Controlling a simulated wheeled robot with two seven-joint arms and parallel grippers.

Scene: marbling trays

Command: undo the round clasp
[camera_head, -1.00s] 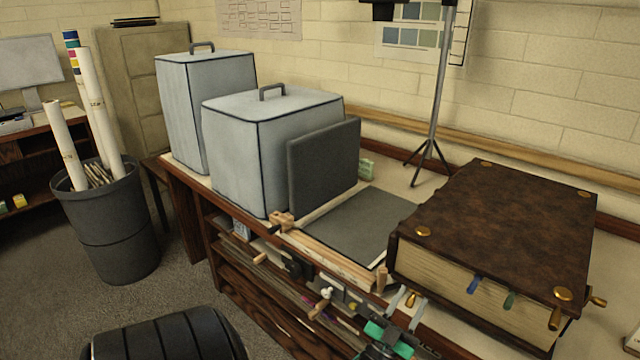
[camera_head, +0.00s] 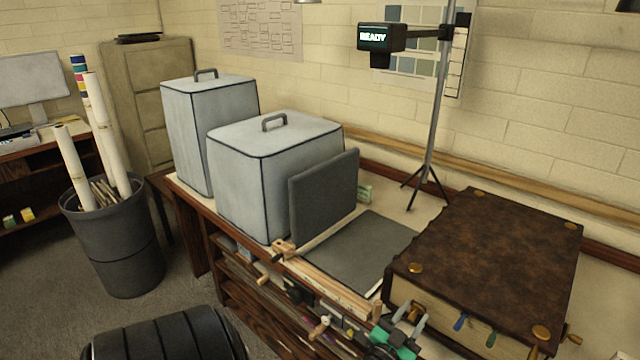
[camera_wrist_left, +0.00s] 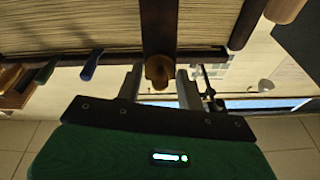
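A thick book (camera_head: 490,245) with a brown mottled cover and brass corner studs lies at the right of the bench. The round clasp (camera_wrist_left: 158,72) is a brass knob on a dark strap (camera_wrist_left: 160,25) across the page edges. It also shows small in the head view (camera_head: 414,312). My left gripper (camera_head: 413,314) is at the book's front. In the wrist view its two fingers (camera_wrist_left: 160,86) are apart, one on each side of the clasp. The right finger is very near the knob; I cannot tell whether it touches. My right gripper is not in view.
Blue (camera_head: 460,322) and green (camera_head: 491,339) ribbons hang from the pages. A second brass fitting (camera_head: 538,353) is at the book's near right. A tripod stand (camera_head: 432,150) with a READY display (camera_head: 381,37) is behind.

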